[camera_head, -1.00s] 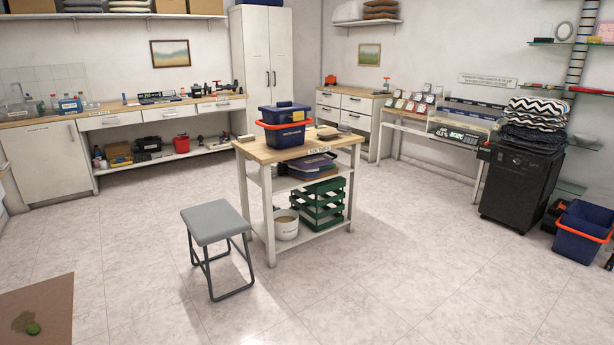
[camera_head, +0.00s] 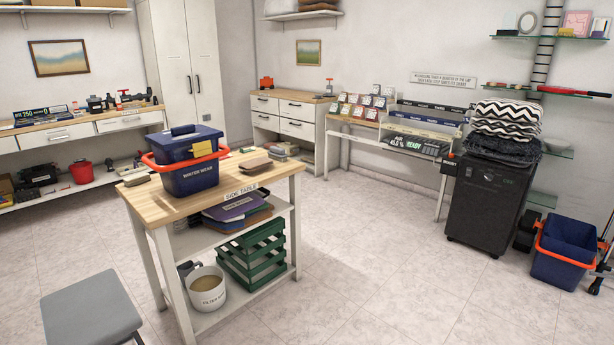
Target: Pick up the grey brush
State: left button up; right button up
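I cannot make out a grey brush for certain. A small grey-brown object (camera_head: 136,180) lies on the left end of the wooden-topped side table (camera_head: 205,200); it is too small to tell whether it is a brush. Neither of my grippers is in view.
A grey stool (camera_head: 90,310) stands at the front left. Green crates (camera_head: 252,262) and a white bucket (camera_head: 207,288) sit on the table's lower shelf. A black cabinet (camera_head: 487,205) and a blue tub (camera_head: 566,250) stand at the right. The floor right of the table is clear.

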aim_at(275, 154)
jog(key=i+u, duration=0.1)
jog(key=i, duration=0.4)
jog(key=i+l+u, duration=0.1)
jog(key=i, duration=0.35)
jog(key=i+l+u, duration=0.1)
jog(key=i, duration=0.4)
jog(key=i+l+u, duration=0.1)
jog(key=i, duration=0.35)
